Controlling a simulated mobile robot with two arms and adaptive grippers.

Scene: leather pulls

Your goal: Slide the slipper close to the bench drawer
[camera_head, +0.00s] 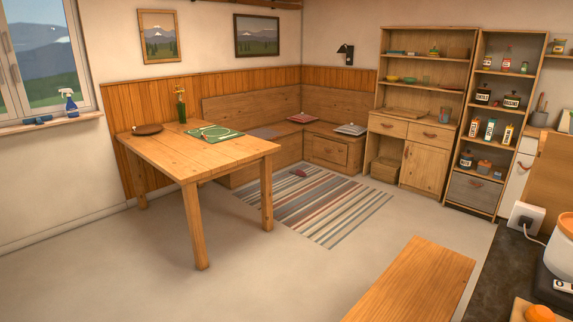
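A small reddish item that looks like the slipper (298,173) lies on the floor at the far end of the striped rug (318,206). It is small in the picture, so its details are hard to tell. The bench drawer (329,150) is in the front of the wooden corner bench, a little right of and behind the slipper, with a gap of floor between them. The drawer looks shut and has a small pull. Neither of my grippers is in view.
A wooden table (160,155) with a green placemat (214,133) stands at left. A cabinet (424,168) and a narrow shelf (476,191) stand at right. A wooden top (415,282) and dark counter (497,277) are near. Open floor (300,270) lies between.

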